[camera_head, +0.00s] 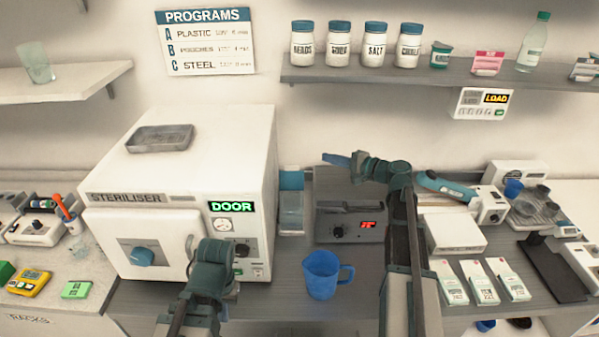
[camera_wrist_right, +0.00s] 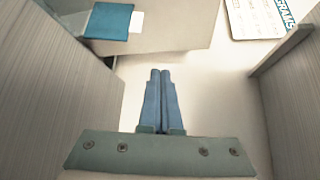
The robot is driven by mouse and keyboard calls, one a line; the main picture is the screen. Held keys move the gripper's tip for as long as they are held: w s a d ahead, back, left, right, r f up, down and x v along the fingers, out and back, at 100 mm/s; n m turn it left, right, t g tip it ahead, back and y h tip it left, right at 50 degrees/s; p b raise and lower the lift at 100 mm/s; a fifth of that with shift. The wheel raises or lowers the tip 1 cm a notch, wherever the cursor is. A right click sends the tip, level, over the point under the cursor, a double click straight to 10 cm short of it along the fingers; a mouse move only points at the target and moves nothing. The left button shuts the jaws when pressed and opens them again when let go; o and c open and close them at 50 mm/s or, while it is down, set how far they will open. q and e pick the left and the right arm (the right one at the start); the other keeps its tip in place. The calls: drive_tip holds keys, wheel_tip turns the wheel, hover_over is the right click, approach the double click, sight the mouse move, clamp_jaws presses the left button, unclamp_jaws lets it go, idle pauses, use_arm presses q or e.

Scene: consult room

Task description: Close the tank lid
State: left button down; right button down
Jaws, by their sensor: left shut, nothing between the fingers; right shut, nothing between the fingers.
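The tank (camera_head: 350,232) is a grey box with a dial and a red display, on the counter right of the steriliser. A grey panel (camera_head: 328,183) stands behind its top, seemingly its raised lid; my right arm partly covers this area. A dark bar lies along the tank's upper front edge. My right gripper (camera_head: 335,159) is shut and empty, above and behind the tank, pointing left. Its closed blue fingers also show in the right wrist view (camera_wrist_right: 160,75). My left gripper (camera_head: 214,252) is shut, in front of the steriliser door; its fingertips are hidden.
The steriliser (camera_head: 180,240) stands left with a tray (camera_head: 160,138) on top. A blue jug (camera_head: 321,273) stands in front of the tank. A blue-lidded container (camera_head: 291,212) sits left of the tank. A jar shelf (camera_head: 420,78) hangs above; cartons (camera_head: 480,283) stand right.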

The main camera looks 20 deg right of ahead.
sight(291, 178)
drive_tip(key=f+b, duration=0.1)
drive_tip(key=f, duration=0.1)
drive_tip(key=f+b, duration=0.2)
drive_tip(key=shift+w+a, duration=0.15)
drive_tip(key=shift+w, duration=0.05)
drive_tip(key=b+x, duration=0.2)
drive_tip(key=x, duration=0.8)
drive_tip(key=s, duration=0.1)
drive_tip(key=s+p, duration=0.1)
drive_tip(key=s+a+r, duration=0.1)
drive_tip(key=s, duration=0.1)
drive_tip(key=shift+s+a+r+p, duration=0.1)
drive_tip(key=shift+s+p, duration=0.05)
drive_tip(key=shift+p, duration=0.15)
drive_tip(key=shift+s+a, duration=0.25)
drive_tip(key=shift+s, duration=0.8)
drive_tip(key=shift+s+a, duration=0.3)
drive_tip(key=shift+s, duration=0.7)
